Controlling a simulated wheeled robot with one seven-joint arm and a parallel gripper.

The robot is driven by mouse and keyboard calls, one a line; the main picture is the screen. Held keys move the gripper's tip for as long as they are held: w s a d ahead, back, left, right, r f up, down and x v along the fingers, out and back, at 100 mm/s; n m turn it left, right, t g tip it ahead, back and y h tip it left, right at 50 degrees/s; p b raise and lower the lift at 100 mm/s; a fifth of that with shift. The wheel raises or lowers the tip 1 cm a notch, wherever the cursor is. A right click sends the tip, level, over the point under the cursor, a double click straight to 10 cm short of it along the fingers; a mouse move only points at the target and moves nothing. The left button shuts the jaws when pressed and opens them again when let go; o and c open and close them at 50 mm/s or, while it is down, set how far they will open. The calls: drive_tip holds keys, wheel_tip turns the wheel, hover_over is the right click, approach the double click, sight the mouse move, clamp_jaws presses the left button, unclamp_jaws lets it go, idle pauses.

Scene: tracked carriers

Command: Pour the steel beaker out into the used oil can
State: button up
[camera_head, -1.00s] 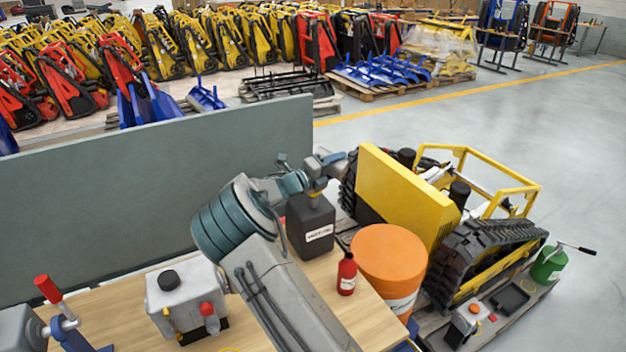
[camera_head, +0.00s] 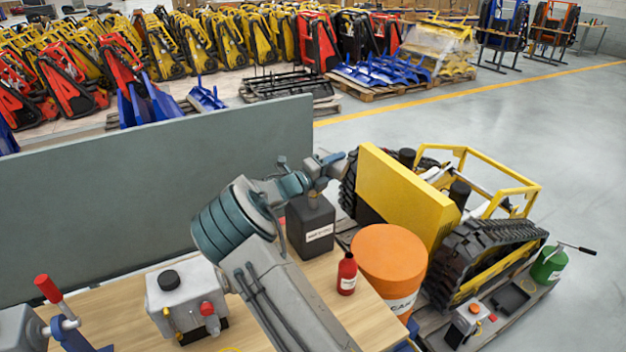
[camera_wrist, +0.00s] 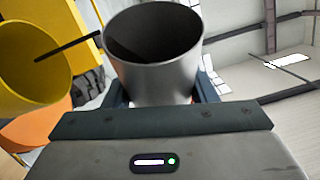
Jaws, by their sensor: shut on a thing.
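The steel beaker (camera_wrist: 155,62) is held tilted between my gripper's fingers (camera_wrist: 163,90) in the wrist view, with its dark inside showing. A thin dark stream (camera_wrist: 68,46) runs from its rim into the mouth of a yellow funnel-like vessel (camera_wrist: 22,72). In the head view my gripper (camera_head: 324,172) is just above the black used oil can (camera_head: 309,228), which stands upright with a white label on its side. The beaker is hard to make out there. The can's opening is hidden, and I cannot see how much liquid is left in the beaker.
A red bottle (camera_head: 347,274) and an orange drum (camera_head: 388,258) stand right of the can. The yellow tracked carrier (camera_head: 400,195) is behind them. A grey panel (camera_head: 150,180) rises along the bench's back. A grey box (camera_head: 183,298) stands at left on the wooden bench (camera_head: 262,335).

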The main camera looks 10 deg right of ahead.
idle(0.6)
drive_tip(key=shift+w+a+r+n+t+h, duration=0.2)
drive_tip(key=shift+r+n+t+h, duration=0.25)
drive_tip(key=shift+n, duration=0.65)
idle(1.5)
